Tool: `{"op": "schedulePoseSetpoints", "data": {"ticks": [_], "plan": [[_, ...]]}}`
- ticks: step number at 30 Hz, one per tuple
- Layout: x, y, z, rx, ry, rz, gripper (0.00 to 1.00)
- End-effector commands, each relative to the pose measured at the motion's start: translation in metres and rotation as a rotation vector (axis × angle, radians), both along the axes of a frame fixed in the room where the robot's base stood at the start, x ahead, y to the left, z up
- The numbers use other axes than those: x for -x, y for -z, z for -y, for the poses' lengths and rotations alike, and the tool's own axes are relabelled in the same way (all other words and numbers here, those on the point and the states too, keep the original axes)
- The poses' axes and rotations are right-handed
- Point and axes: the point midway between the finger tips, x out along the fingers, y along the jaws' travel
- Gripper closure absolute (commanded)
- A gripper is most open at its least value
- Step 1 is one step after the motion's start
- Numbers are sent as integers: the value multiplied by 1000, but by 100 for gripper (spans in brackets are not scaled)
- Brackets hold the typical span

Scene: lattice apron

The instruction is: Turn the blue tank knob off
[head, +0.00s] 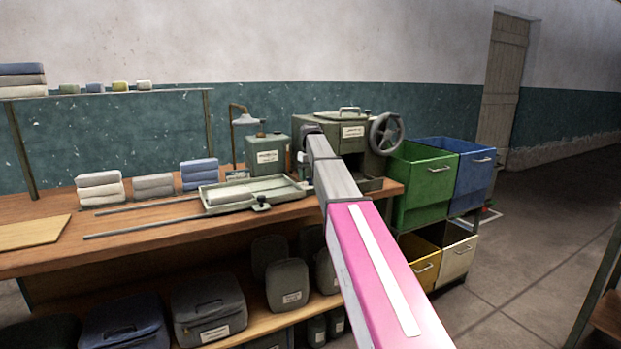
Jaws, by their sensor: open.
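I cannot make out a blue tank knob in the head view. A grey-green tank (267,154) with a pale label and a small dark top fitting stands at the back of the wooden bench. Just right of it is a green machine (349,131) with a handwheel (386,133). My pink and grey arm reaches up from the lower right, and its far end overlaps the left side of the machine. The arm covers part of the machine and bench. My gripper's fingers cannot be seen past the arm.
A shallow tray (289,188) and folded cloth stacks (199,173) lie on the bench (165,226). Green (424,184), blue, yellow and cream bins stand right of it. Dark bags and containers (208,308) fill the lower shelf. The floor (520,255) at right is mostly clear.

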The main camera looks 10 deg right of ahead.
Motion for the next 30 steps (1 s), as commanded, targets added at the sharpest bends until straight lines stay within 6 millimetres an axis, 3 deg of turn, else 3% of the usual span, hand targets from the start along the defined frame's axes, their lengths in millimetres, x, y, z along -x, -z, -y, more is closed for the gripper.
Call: {"op": "schedulePoseSetpoints", "data": {"ticks": [15,21,30], "plan": [[-1,-88,0,0,0,2,33],[0,-99,0,0,-1,0,33],[0,-100,0,0,0,0,33]]}}
